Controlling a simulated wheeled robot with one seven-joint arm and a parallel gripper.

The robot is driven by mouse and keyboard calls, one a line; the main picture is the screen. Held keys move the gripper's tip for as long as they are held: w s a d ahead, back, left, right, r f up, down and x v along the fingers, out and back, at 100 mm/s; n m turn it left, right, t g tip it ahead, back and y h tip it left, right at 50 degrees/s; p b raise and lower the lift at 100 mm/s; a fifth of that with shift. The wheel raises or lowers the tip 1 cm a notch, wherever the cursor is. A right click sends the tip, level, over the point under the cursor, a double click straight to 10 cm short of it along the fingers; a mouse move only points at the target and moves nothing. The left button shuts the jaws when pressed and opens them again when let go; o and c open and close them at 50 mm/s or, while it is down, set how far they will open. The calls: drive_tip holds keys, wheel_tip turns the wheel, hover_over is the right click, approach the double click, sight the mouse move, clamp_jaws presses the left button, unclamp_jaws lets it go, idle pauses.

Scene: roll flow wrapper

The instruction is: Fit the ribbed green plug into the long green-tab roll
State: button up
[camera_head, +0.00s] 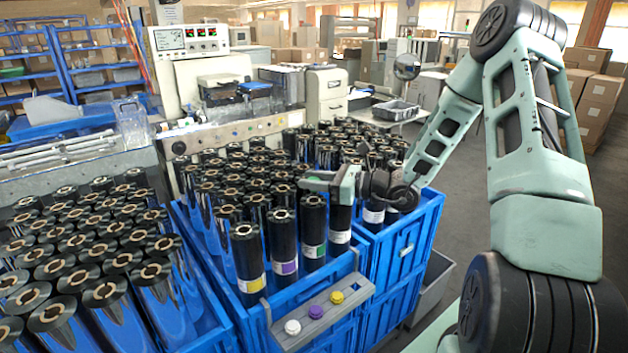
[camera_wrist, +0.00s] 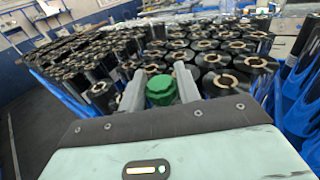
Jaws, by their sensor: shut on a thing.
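My gripper (camera_head: 308,181) is shut on the ribbed green plug (camera_wrist: 161,91), which sits between the two grey fingers in the wrist view. The fingers hide the plug in the head view. The green-tab roll (camera_head: 313,232) is a black upright roll in the front row of the middle blue crate, with a green mark on its label and a tan core at the top. In the head view my gripper appears just above and behind the top of this roll. I cannot tell the exact gap between plug and core.
A yellow-tab roll (camera_head: 249,265), a purple-tab roll (camera_head: 283,245) and a white-label roll (camera_head: 340,225) stand beside it. Many black rolls crowd behind. A grey holder (camera_head: 325,320) on the crate front carries white (camera_head: 292,327), purple (camera_head: 315,312) and yellow (camera_head: 337,297) plugs.

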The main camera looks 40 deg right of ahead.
drive_tip(key=o, duration=0.7)
drive_tip(key=shift+c, duration=0.2)
drive_tip(key=p+v, duration=0.2)
drive_tip(key=v, duration=0.9)
drive_tip(key=shift+f, duration=0.1)
idle(0.7)
